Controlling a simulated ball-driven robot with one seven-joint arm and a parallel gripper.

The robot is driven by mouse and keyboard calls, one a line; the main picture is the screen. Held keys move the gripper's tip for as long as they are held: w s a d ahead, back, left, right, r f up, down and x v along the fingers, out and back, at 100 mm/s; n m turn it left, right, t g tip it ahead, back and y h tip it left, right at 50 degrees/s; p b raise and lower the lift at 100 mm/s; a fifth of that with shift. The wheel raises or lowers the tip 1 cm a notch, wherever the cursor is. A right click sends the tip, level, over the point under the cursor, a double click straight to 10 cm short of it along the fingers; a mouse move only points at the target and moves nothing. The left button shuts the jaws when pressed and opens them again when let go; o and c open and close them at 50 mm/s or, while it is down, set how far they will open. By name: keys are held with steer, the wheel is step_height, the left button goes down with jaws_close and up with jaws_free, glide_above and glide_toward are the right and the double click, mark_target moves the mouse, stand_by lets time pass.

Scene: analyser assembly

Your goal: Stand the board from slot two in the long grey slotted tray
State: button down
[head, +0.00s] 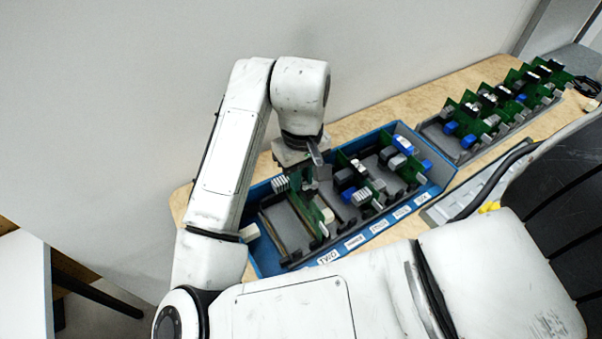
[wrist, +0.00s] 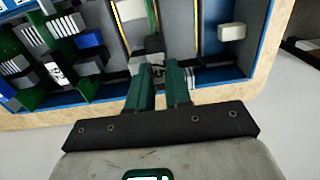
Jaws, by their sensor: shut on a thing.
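My gripper (head: 314,172) is over the left part of the blue crate and shut on a green board (head: 314,207). The board stands upright, edge-on to the wrist, with white connectors; its lower edge is still down among the crate's slots. In the wrist view my gripper (wrist: 158,76) has its fingers close about the near end of the board, beside a grey block (wrist: 149,62). I cannot tell whether the board is clear of its slot. The long grey slotted tray (head: 436,139) lies behind and right of the crate, holding several upright green boards.
The blue crate (head: 376,240) has white slot labels along its front wall and more boards in its right half. A white part (wrist: 232,32) lies at its end in the wrist view. The wall is close behind. A cable (head: 588,88) lies at the far right.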

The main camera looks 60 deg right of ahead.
steer(key=shift+f+b, duration=0.95)
steer(key=shift+f, duration=0.4)
stand_by(0.7)
steer(key=c, duration=0.9)
jaws_free()
steer(key=shift+c, duration=0.2)
steer(key=shift+o, duration=0.5)
steer(key=shift+r+p, duration=1.95)
steer(key=shift+p, duration=0.5)
stand_by(0.3)
steer(key=shift+r+p, duration=3.5)
steer(key=shift+p, duration=0.25)
